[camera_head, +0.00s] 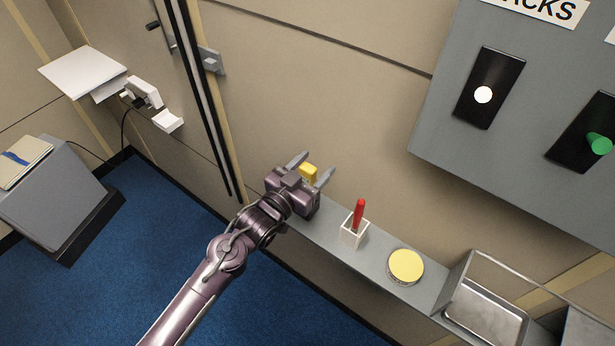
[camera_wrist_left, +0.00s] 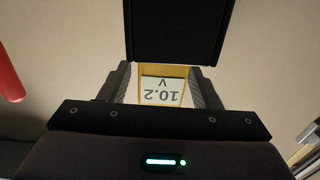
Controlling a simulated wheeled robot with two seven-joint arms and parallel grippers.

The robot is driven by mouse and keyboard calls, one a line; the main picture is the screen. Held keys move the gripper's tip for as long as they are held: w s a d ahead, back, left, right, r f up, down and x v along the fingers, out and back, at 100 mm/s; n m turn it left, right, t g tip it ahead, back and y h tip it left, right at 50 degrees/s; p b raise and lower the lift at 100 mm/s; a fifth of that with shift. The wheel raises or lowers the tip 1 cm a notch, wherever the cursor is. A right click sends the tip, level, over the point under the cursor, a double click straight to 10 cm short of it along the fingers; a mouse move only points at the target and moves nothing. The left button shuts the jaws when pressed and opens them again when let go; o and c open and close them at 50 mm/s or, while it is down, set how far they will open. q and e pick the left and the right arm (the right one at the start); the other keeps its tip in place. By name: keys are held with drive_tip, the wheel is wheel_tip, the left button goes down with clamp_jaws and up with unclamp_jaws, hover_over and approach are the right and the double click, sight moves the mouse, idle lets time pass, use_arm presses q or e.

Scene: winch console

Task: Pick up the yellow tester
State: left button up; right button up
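The yellow tester (camera_head: 309,174) is a small block near the wall, above the left end of a narrow grey shelf. In the left wrist view the tester (camera_wrist_left: 164,88) shows a pale display reading 10.2 V, upside down. My left gripper (camera_head: 311,169) is open, with one finger on each side of the tester. Gaps seem to show between fingers and tester. The left fingers also flank it in the left wrist view (camera_wrist_left: 165,88). The tester's lower part is hidden by the gripper body. My right gripper is not in view.
On the shelf (camera_head: 380,268) stand a white holder (camera_head: 354,236) with a red-handled tool (camera_head: 359,214) and a round yellow-topped object (camera_head: 406,266). A metal tray (camera_head: 487,308) is at lower right. A grey switch panel (camera_head: 440,130) juts at upper right.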

use_arm(q)
drive_tip(key=c, duration=1)
drive_tip(key=shift+c, duration=0.2)
drive_tip(key=shift+r, duration=0.15)
